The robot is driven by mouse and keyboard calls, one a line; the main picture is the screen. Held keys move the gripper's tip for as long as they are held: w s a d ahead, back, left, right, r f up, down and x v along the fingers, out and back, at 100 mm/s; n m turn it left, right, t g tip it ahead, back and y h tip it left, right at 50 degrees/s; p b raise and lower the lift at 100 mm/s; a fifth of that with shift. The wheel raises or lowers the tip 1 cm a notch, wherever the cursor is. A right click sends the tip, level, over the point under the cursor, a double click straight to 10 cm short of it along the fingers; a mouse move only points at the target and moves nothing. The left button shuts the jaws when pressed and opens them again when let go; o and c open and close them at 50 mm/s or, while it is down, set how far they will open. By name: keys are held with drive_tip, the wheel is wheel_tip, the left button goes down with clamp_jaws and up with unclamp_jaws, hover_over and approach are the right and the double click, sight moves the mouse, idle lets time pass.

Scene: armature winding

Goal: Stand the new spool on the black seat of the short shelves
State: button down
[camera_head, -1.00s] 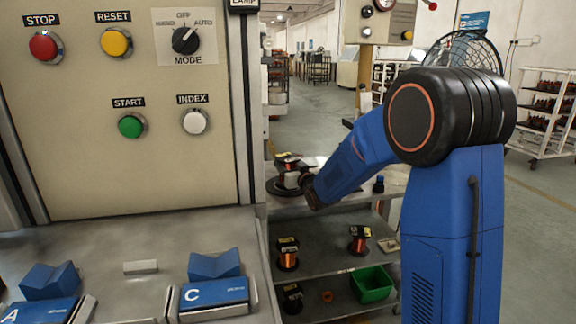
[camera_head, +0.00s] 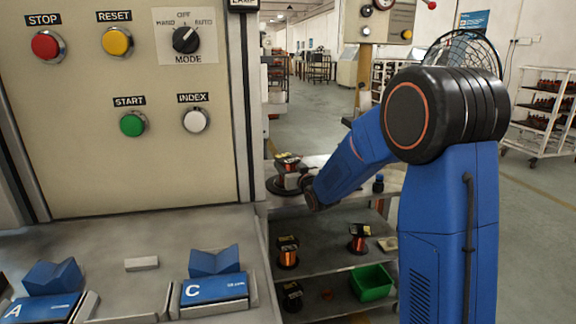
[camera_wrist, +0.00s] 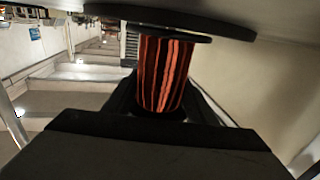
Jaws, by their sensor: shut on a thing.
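The new spool (camera_head: 287,165), copper-wound with dark flanges and a pale label on top, is upright at the black seat (camera_head: 277,187) on the top board of the short shelves (camera_head: 330,213). My gripper (camera_head: 306,183) reaches it from the right, mostly hidden by my wrist. In the wrist view the spool's copper winding (camera_wrist: 165,75) stands between the dark fingers of my gripper (camera_wrist: 160,108), which is shut on it. One flange lies close to a wide black disc, apparently the seat (camera_wrist: 185,17). I cannot tell whether they touch.
Lower boards hold more spools (camera_head: 287,252) (camera_head: 358,238) (camera_head: 291,295) and a green bin (camera_head: 371,284). A small dark blue-topped item (camera_head: 378,184) stands on the top board, right of my forearm. The machine panel (camera_head: 130,165) rises close on the left.

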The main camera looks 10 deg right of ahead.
drive_tip(key=shift+f, duration=0.35)
drive_tip(key=c, duration=0.7)
unclamp_jaws()
drive_tip(key=shift+w, duration=0.1)
drive_tip(key=shift+f, duration=0.1)
drive_tip(key=s+d+f+g+h, duration=0.1)
drive_tip(key=s+g, duration=0.3)
drive_tip(key=s, duration=1.5)
drive_tip(key=s+d+f+m+g+h, duration=0.1)
drive_tip(key=s+d+f+g, duration=0.1)
drive_tip(key=s, duration=1.6)
drive_tip(key=s+d+f+m+g+h, duration=0.1)
drive_tip(key=s+d+g, duration=0.3)
drive_tip(key=s, duration=1.5)
drive_tip(key=f+g, duration=0.1)
drive_tip(key=g, duration=0.1)
drive_tip(key=shift+s+f+g, duration=0.2)
drive_tip(key=shift+s+g, duration=0.15)
drive_tip(key=shift+g, duration=0.05)
